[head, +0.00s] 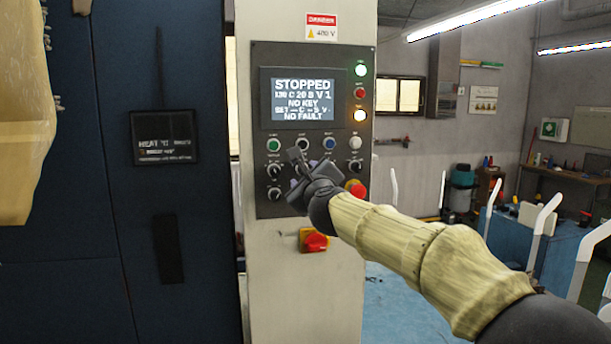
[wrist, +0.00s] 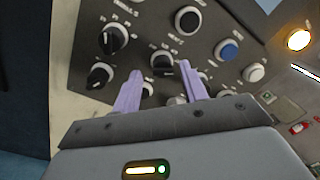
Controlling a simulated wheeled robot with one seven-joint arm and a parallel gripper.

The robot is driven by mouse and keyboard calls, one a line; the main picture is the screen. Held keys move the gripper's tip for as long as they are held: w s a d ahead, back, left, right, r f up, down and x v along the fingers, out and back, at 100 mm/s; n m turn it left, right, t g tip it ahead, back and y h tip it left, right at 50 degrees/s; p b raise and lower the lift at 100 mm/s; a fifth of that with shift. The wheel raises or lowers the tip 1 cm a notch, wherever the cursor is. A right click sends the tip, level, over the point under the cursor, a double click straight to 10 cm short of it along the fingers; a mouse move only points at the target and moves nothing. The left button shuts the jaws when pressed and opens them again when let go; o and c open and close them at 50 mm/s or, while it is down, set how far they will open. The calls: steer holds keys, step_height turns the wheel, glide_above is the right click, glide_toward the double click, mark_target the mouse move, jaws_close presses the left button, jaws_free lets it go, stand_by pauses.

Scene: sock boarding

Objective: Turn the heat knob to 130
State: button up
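The control panel (head: 262,60) is a dark plate with a lit screen (head: 303,97) and several knobs and buttons. The screen reads STOPPED, with small lines partly legible, including NO KEY and NO FAULT. Two dark knobs (head: 274,170) sit at the panel's lower left; they also show in the wrist view (wrist: 112,39). Their labels are too blurred to tell which is the heat knob. My gripper (head: 299,162) is in front of the lower panel. In the wrist view, its purple fingers (wrist: 159,76) are apart and empty. Controls show between and behind them, partly hidden.
A red emergency button (head: 355,188) is just right of my gripper, and a red-yellow switch (head: 314,241) is below the panel. A blue button (wrist: 228,48) and a lit amber lamp (wrist: 299,39) are at the wrist view's right. A dark blue cabinet (head: 60,200) stands left.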

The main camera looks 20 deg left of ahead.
steer(key=shift+s+r, duration=0.1)
steer(key=shift+r, duration=0.1)
steer(key=b+v, duration=0.6)
steer(key=v, duration=1.1)
steer(key=shift+d+b, duration=0.15)
steer(key=shift+b, duration=0.25)
steer(key=shift+s, duration=0.15)
steer(key=w+d+f+n+g+h, duration=0.2)
steer(key=d+f+n, duration=0.2)
steer(key=f, duration=0.4)
steer(key=w+d+f+n+g+h, duration=0.1)
steer(key=w+d+f+n, duration=0.2)
steer(key=f, duration=0.6)
steer(key=s+d+f+n+g+h, duration=0.25)
steer(key=d+f, duration=0.35)
steer(key=f, duration=0.3)
steer(key=s+d+f+n+g+h, duration=0.1)
steer(key=s+d+f+n+g, duration=0.1)
steer(key=d+f+n, duration=0.35)
steer(key=s+d+f+n+g+h, duration=0.1)
steer(key=s+d+f+n+g, duration=0.2)
steer(key=s+d+f, duration=0.4)
steer(key=s+d+f+n+g+h, duration=0.2)
steer(key=s+d+f+n+g, duration=0.15)
steer(key=s+f, duration=0.4)
step_height(320, 180, up, 10)
steer(key=p, duration=1.2)
steer(key=shift+w+d+r+t, duration=0.2)
steer(key=shift+d+t, duration=0.1)
steer(key=shift+d, duration=0.15)
